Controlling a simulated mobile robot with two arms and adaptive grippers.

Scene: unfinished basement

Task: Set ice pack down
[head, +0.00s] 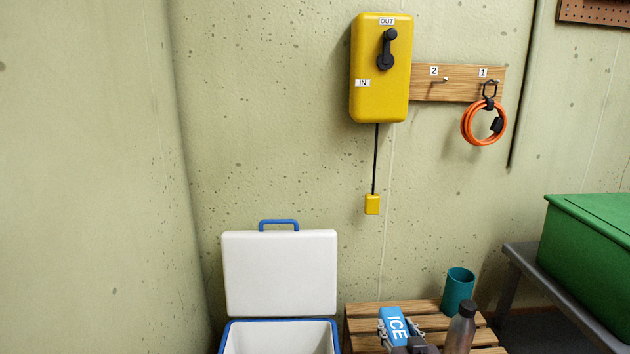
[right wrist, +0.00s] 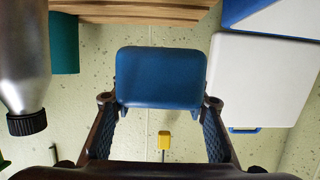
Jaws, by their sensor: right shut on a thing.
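The blue ice pack (head: 396,323), with white "ICE" lettering, shows upright at the bottom of the head view, in front of the slatted wooden bench (head: 362,325). My right gripper (head: 402,338) is shut on it, a finger at each side. In the right wrist view the pack (right wrist: 160,80) sits between the fingers of the gripper (right wrist: 160,103). I cannot tell whether its base touches the slats. The open cooler (head: 280,338), white with blue trim, stands left of the bench, its lid (head: 280,272) raised. My left gripper is out of view.
A teal cup (head: 458,290) and a grey bottle with a dark cap (head: 461,328) stand close right of the pack. A green bin (head: 595,250) rests on a grey bench at right. A yellow switch box (head: 381,80) and an orange coil (head: 484,122) hang on the wall.

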